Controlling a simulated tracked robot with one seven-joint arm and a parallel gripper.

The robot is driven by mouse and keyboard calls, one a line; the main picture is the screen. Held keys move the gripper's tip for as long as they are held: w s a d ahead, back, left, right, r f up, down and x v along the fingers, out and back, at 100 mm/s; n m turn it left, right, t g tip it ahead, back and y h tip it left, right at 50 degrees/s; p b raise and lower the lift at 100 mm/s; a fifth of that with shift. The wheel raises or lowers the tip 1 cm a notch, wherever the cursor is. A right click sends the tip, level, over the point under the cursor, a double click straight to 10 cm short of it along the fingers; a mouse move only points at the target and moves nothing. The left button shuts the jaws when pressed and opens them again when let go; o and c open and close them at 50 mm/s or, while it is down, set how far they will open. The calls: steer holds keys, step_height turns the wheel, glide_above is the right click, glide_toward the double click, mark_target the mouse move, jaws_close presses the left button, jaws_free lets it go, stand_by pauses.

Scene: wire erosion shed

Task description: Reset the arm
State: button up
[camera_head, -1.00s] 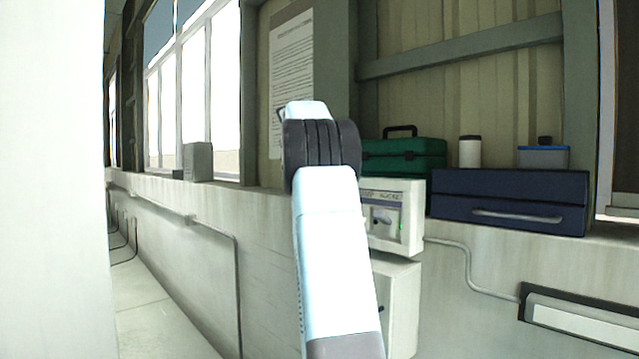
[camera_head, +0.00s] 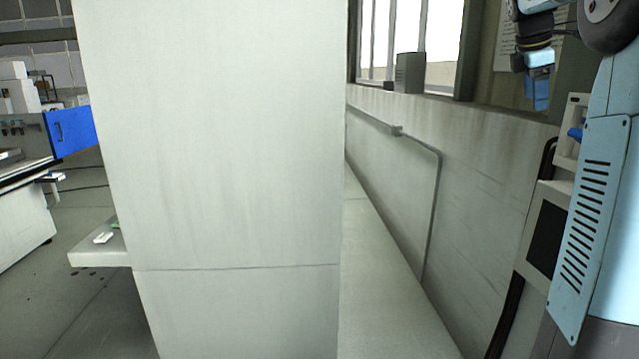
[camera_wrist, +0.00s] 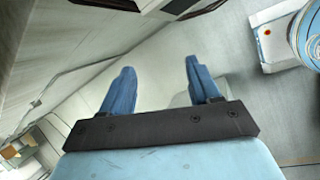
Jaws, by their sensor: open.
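In the wrist view my gripper (camera_wrist: 158,88) shows two blue fingers set wide apart on a dark bar. It is open, with nothing between the fingers. In the head view my arm is at the right edge, and the blue end of my gripper (camera_head: 537,92) hangs at the upper right, in front of the wall near the window. The fingers are too small there to tell apart.
A large pale block (camera_head: 215,150) fills the middle left, close by. A grey box (camera_head: 409,73) stands on the sill. A blue-sided machine (camera_head: 72,130) stands far left.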

steer(key=s+a+f+m+t+y, duration=0.1)
steer(key=s+a+f+m, duration=0.25)
steer(key=s+a, duration=0.6)
steer(key=s+a+f+m+t+y, duration=0.2)
steer(key=s+a+f+m, duration=0.8)
steer(key=s+a+f, duration=0.6)
steer(key=s+f+y, duration=0.1)
steer(key=s, duration=0.3)
steer(key=shift+a+f+m+y, duration=0.3)
steer(key=shift+a+f+m, duration=0.05)
steer(key=shift+a+f, duration=0.05)
